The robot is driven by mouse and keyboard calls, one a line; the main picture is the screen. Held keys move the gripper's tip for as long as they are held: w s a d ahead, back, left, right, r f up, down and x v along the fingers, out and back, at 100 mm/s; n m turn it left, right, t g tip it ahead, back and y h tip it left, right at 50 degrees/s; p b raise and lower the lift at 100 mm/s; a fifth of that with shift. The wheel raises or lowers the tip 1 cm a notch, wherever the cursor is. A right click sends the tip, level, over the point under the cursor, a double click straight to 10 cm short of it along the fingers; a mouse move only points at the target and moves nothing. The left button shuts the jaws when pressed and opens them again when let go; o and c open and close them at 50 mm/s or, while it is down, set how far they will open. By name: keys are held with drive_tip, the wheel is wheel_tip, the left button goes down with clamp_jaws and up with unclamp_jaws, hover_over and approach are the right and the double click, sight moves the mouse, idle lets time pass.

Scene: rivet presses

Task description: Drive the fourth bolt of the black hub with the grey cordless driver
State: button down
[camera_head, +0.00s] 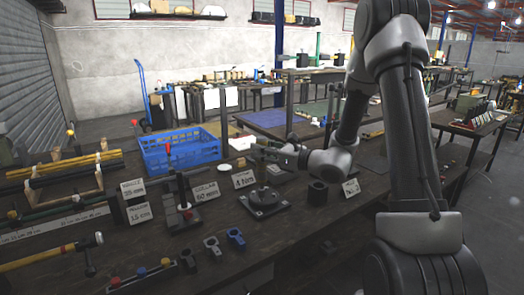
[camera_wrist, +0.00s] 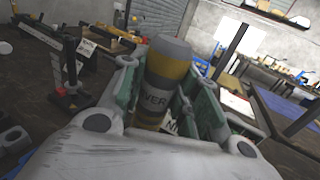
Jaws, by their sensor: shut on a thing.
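The hub's single bolts are too small to tell apart.
A blue crate (camera_head: 180,153) stands behind left. A black cylinder (camera_head: 317,193) and a white label card (camera_head: 350,188) stand right of the hub. A small press with a red knob (camera_head: 180,200) stands left. Several small clamps (camera_head: 212,247) lie in front.

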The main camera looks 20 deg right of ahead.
drive_tip(key=shift+f, duration=1.15)
idle(1.8)
idle(0.6)
